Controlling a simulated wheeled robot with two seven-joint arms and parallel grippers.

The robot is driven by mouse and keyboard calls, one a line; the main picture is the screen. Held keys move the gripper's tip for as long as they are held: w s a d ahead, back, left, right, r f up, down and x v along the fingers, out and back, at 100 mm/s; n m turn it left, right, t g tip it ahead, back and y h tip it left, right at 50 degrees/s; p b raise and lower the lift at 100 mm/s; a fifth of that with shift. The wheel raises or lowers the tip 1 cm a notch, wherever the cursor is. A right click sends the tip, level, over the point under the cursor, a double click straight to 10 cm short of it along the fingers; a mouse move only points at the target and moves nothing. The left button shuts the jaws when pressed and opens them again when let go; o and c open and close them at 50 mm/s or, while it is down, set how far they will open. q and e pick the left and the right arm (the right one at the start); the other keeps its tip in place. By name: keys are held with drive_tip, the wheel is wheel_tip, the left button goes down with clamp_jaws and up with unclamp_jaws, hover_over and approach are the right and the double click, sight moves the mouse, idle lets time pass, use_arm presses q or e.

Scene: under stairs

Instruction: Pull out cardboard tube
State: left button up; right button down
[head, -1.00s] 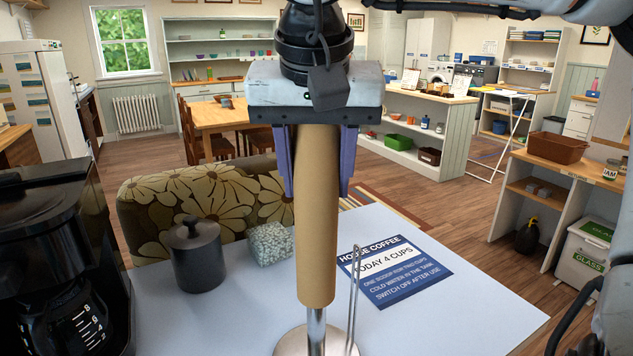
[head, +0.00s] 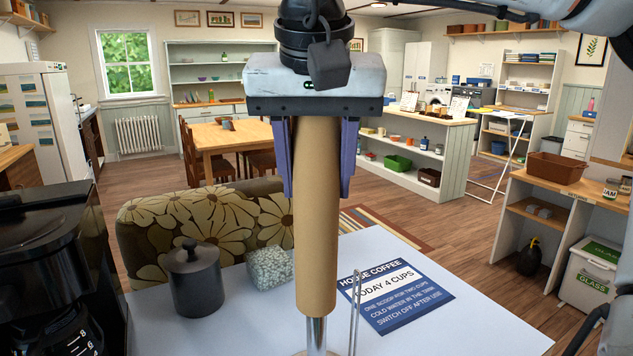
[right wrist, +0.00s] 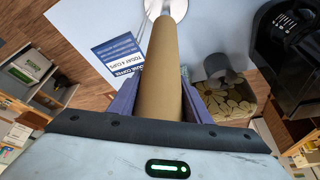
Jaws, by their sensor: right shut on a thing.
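A brown cardboard tube (head: 316,225) stands upright on a metal rod (head: 316,335), which shows below the tube's lower end. My right gripper (head: 315,190) comes from above with its purple fingers on both sides of the tube's upper part, shut on it. In the right wrist view the tube (right wrist: 161,75) runs from between the fingers towards the round pale base (right wrist: 165,8) of the holder. How far the rod reaches up inside the tube is hidden. A thin wire arm (head: 355,310) stands beside the tube on the right. My left gripper is not in view.
The pale table (head: 470,325) carries a black coffee maker (head: 45,260) at left, a dark lidded jar (head: 195,280), a speckled block (head: 270,268) and a blue coffee card (head: 395,298). A floral sofa (head: 200,225) stands behind. The table's right part is clear.

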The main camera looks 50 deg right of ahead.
drive_tip(key=shift+r, duration=3.15)
wheel_tip(320, 180, up, 6)
hover_over(317, 123)
drive_tip(key=w+d, duration=0.2)
drive_tip(key=shift+w+d, duration=0.1)
drive_tip(key=shift+d, duration=0.05)
